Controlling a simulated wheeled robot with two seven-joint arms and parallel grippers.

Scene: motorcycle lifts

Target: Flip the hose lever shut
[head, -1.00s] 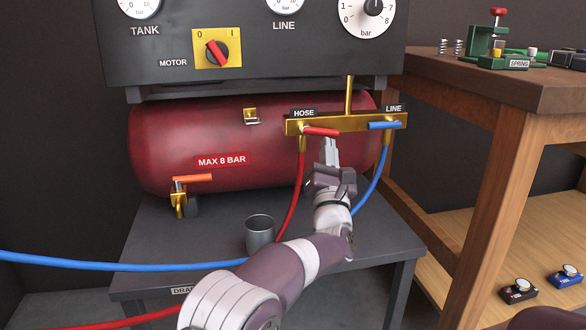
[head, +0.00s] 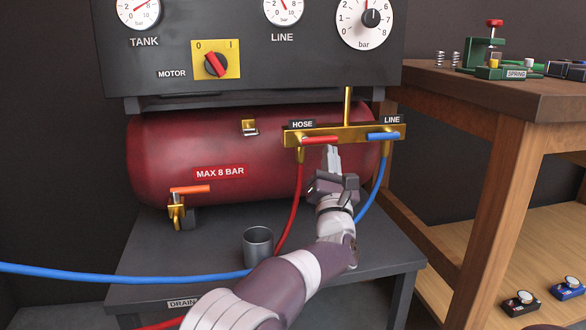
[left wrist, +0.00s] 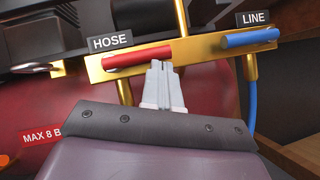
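The red hose lever (head: 320,140) sits on the brass manifold (head: 350,131) under the HOSE label (head: 302,124). It lies nearly level, pointing right along the manifold, and also shows in the left wrist view (left wrist: 137,57). My left gripper (head: 331,149) is just below the lever's right end, fingers together and nothing between them. In the left wrist view its fingertips (left wrist: 160,64) are right at that end; I cannot tell whether they touch. My right gripper is not in view.
The blue LINE lever (head: 383,136) is right of the red one. Red (head: 295,200) and blue (head: 372,191) hoses hang from the manifold. A grey cup (head: 258,248) stands on the bench by my left arm. A wooden table (head: 490,100) stands at right.

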